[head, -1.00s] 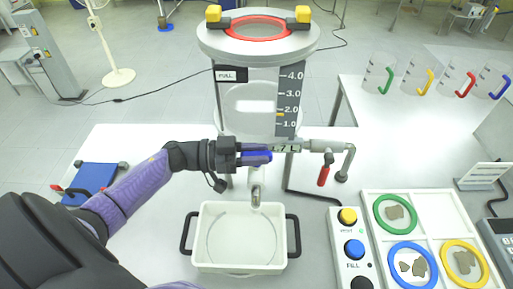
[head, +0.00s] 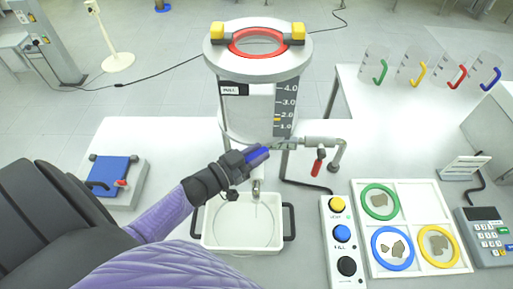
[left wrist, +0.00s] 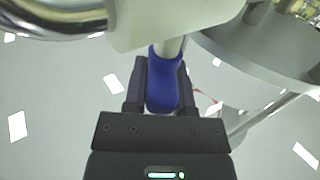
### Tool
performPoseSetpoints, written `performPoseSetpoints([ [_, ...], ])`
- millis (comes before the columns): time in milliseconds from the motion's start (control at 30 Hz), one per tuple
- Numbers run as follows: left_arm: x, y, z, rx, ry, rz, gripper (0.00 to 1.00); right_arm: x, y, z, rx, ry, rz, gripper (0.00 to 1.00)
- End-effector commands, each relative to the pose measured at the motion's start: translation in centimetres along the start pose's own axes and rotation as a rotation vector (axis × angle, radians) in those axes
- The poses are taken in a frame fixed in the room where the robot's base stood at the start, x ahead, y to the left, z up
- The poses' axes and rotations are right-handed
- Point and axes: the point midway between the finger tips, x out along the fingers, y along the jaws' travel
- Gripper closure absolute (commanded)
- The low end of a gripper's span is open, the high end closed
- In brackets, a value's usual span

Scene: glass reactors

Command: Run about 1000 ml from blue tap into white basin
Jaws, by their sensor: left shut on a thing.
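The blue tap handle (left wrist: 163,90) sits between the fingers of my left gripper (left wrist: 160,88) in the left wrist view; the gripper is shut on it. In the head view the left gripper (head: 248,160) holds the blue handle (head: 257,154) at the front of the glass reactor (head: 245,107), and both are tilted up to the right. The tap spout (head: 257,188) points down over the white basin (head: 210,235). A thin line shows below the spout; I cannot tell if it is liquid. The reactor scale (head: 285,108) has a yellow mark between 1.0 and 2.0. My right gripper is not in view.
A side pipe with a red handle (head: 318,163) is right of the reactor. A button box (head: 342,240) and a sorting tray (head: 408,210) stand right of the basin. A blue device (head: 115,176) lies at left. Jugs with coloured handles (head: 380,70) stand at the back right.

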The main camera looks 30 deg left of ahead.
Motion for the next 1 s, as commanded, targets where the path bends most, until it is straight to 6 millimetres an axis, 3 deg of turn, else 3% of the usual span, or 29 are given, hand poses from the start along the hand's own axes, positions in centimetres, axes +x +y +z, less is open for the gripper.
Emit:
performPoseSetpoints([
  [467, 0.01, 0.0, 0.0, 0.0, 0.001, -0.016, 1.0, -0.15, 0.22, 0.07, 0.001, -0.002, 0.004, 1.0],
  [500, 0.01, 0.0, 0.0, 0.0, 0.001, -0.016, 0.66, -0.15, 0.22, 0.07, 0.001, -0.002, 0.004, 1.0],
  [667, 0.01, 0.0, -0.01, 0.0, 0.001, -0.016, 0.32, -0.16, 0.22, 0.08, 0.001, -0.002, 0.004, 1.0],
  [1000, -0.51, 0.01, 0.02, 0.0, 0.0, -0.016, 0.32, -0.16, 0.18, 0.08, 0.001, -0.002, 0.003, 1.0],
])
